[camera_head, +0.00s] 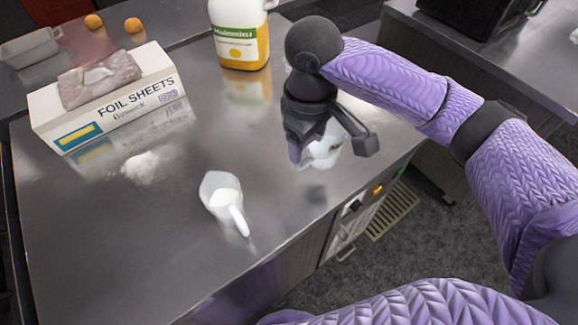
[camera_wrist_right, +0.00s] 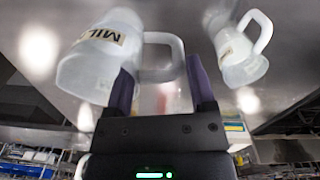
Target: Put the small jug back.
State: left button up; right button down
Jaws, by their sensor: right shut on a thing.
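My right gripper (camera_head: 322,140) is shut on a white jug (camera_head: 328,152) near the counter's right edge. The gripper hides much of this jug in the head view. A dark shadow lies below it, so it seems held above the counter. In the right wrist view the near white jug (camera_wrist_right: 95,62) has a "MIL..." label, and its handle lies between my fingers. A second small white jug (camera_head: 221,196) with white contents stands on the counter, left of the gripper. A white jug (camera_wrist_right: 238,52) also shows at the upper right in the wrist view. My left gripper is out of view.
The metal counter (camera_head: 120,240) has a foil sheets box (camera_head: 108,98) at left and a bottle with orange contents (camera_head: 240,38) at the back. A white patch (camera_head: 145,166) lies between box and second jug. The counter's front is clear.

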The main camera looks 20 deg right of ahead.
aim_at(308, 162)
jog(key=r+n+p, duration=0.1)
jog(key=n+p, duration=0.3)
jog(key=r+n+p, duration=0.1)
jog(key=n+p, duration=0.3)
jog(key=n, duration=0.1)
jog(key=w+n+p, duration=0.1)
jog(key=n+p, duration=0.2)
jog(key=n, duration=0.2)
jog(key=shift+d+r+p, duration=0.2)
jog(key=shift+r+p, duration=0.2)
jog(key=shift+s+d+f+n+p, duration=0.15)
jog(key=shift+n+p, duration=0.15)
jog(key=shift+n, duration=0.4)
jog(key=shift+f+n, duration=0.15)
jog(key=shift+n, duration=0.25)
notch_tip(308, 162, down, 10)
jog(key=shift+f+b, duration=0.1)
jog(key=shift+b, duration=0.95)
jog(key=shift+f, duration=0.2)
grip_release()
jog(key=r+p, duration=0.1)
jog(key=r, duration=0.3)
jog(key=r+p, duration=0.1)
jog(key=r, duration=0.3)
jog(key=r+p, duration=0.1)
jog(key=r, duration=0.3)
jog(key=shift+s+d+r, duration=0.1)
jog(key=shift+s+r, duration=0.1)
jog(key=shift+s, duration=0.05)
